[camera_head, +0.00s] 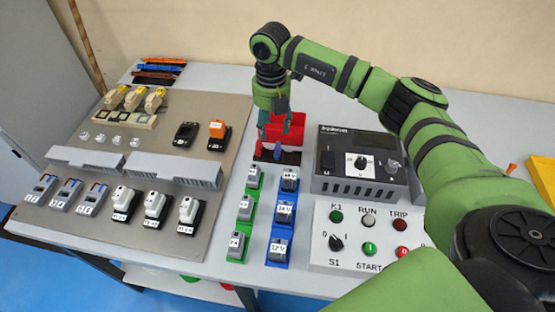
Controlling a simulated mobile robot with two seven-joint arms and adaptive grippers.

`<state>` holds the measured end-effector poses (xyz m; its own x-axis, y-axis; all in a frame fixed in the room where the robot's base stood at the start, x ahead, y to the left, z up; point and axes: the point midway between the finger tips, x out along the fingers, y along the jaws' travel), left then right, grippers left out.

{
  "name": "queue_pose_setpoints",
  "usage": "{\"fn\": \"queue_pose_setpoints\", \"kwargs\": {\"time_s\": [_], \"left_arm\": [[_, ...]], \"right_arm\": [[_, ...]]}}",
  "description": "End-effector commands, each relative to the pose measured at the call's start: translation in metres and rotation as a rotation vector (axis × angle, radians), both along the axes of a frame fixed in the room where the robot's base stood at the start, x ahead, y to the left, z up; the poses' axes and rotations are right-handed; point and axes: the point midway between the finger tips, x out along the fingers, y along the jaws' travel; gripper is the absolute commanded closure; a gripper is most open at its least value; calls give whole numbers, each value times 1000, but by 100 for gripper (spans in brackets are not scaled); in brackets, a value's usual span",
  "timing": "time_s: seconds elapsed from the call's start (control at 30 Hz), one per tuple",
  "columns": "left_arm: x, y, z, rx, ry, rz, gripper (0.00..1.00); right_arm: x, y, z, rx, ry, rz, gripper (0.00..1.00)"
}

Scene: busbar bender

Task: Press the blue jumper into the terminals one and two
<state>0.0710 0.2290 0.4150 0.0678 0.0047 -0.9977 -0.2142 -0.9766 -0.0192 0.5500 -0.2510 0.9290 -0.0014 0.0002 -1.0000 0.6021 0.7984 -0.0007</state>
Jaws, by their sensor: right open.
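My right gripper (277,138) is open and points down over a dark holder at the back middle of the table. A small blue piece (278,149), which looks like the blue jumper, stands at this holder, just below and between the fingertips. I cannot tell whether the fingers touch it. Labelled terminal-like blocks stand in front: one column on a green strip (237,256), one on a blue strip (278,265). Their small labels are hard to read, so I cannot tell which are one and two. My left gripper is not in view.
A grey power unit (360,183) and a white button panel (368,258) stand to the right, under my right arm. A brown board (150,98) with switches and grey ducts (172,167) fills the left.

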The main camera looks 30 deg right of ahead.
Motion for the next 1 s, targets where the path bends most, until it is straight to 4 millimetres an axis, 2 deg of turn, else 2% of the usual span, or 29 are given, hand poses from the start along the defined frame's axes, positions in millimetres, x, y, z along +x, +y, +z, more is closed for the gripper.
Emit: {"fn": "queue_pose_setpoints", "kwargs": {"time_s": [0.03,0.1,0.3,0.53,0.63,0.73,0.93,0.97,1.0], "left_arm": [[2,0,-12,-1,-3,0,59],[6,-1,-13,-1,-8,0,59],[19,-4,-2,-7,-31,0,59],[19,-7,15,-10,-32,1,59],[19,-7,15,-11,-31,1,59],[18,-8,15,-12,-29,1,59],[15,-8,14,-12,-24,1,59],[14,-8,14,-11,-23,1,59],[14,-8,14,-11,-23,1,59]], "right_arm": [[0,0,-11,0,-1,0,46],[0,0,-15,0,0,0,46],[-2,-1,-30,0,2,-1,46],[-8,-7,-61,-1,4,-1,46],[-7,-5,-75,0,1,-1,46],[-7,-6,-82,0,1,-1,46],[-6,-6,-83,0,0,0,46],[-6,-6,-83,0,0,0,50],[-6,-6,-83,0,0,0,66]]}}
